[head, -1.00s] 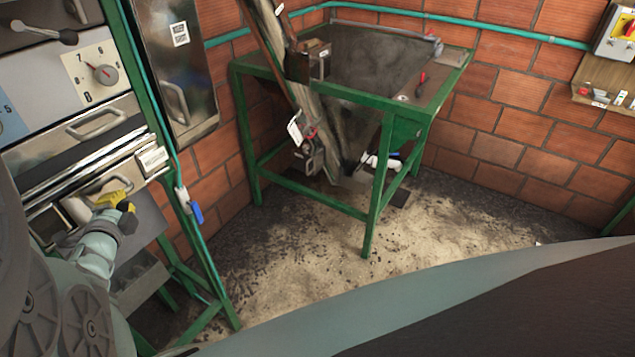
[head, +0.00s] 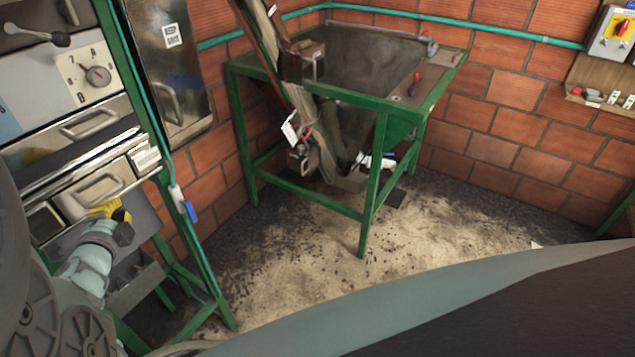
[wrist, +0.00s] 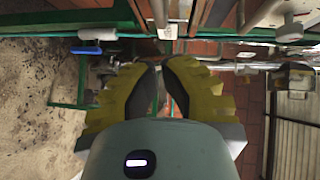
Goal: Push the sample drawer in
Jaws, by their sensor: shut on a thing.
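The sample drawer (head: 72,207), a pale metal box front with a bar handle (head: 100,190), is in the cabinet at the left of the head view. I take this lower drawer for the sample drawer; its depth of opening is hard to judge. My gripper (head: 112,208), with yellow fingers and dark pads, is at the drawer front, just below the handle. In the wrist view the fingertips (wrist: 161,66) are close together. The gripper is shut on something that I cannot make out. Contact with the drawer is hidden.
Another handled drawer (head: 90,120) and a dial panel (head: 97,75) are above. A green cabinet post (head: 185,215) with a blue-handled valve (head: 190,211) stands to the right. A green-framed hopper (head: 370,120) stands beyond open floor (head: 300,270).

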